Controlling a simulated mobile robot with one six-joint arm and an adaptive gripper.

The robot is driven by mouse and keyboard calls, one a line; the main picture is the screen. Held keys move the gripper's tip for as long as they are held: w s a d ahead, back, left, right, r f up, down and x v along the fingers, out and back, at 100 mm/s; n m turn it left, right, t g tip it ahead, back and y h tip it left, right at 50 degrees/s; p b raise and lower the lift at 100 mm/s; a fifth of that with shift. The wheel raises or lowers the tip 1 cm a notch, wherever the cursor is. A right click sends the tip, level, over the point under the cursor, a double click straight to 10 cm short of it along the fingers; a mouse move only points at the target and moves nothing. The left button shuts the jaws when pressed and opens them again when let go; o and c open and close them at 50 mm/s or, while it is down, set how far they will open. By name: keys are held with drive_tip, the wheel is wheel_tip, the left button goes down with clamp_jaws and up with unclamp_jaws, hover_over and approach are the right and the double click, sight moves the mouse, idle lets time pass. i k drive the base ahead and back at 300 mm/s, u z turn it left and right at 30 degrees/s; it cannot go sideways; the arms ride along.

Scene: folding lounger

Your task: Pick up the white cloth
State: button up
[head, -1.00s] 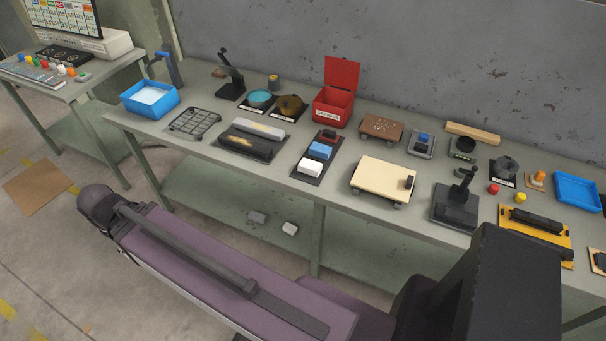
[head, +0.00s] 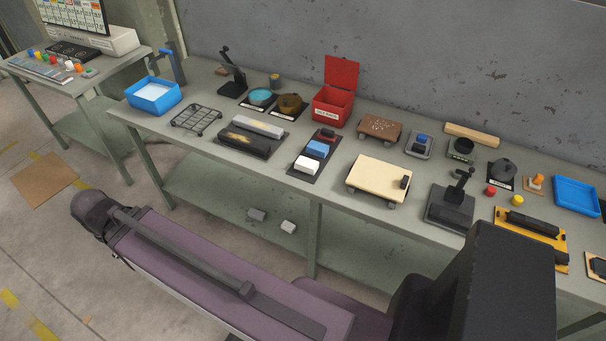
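A small white folded block, which looks like the white cloth (head: 307,165), lies at the near end of a dark tray (head: 300,177) on the long green bench. A blue piece (head: 318,149) and a dark and red piece (head: 327,135) lie behind it in the same row. Its top and front show, and nothing covers it. A smaller whitish block (head: 288,227) lies on the bench's lower shelf. My gripper does not show in the head view.
The bench (head: 225,165) is crowded. A cream board (head: 378,178) stands right of the cloth, dark and grey bars (head: 243,143) to its left, a red open box (head: 334,104) behind. A narrow bare strip runs along the front edge.

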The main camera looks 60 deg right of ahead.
sight(309, 165)
drive_tip(key=k, duration=1.9)
drive_tip(key=z, duration=1.15)
drive_tip(key=i, duration=1.05)
drive_tip(key=u, duration=0.05)
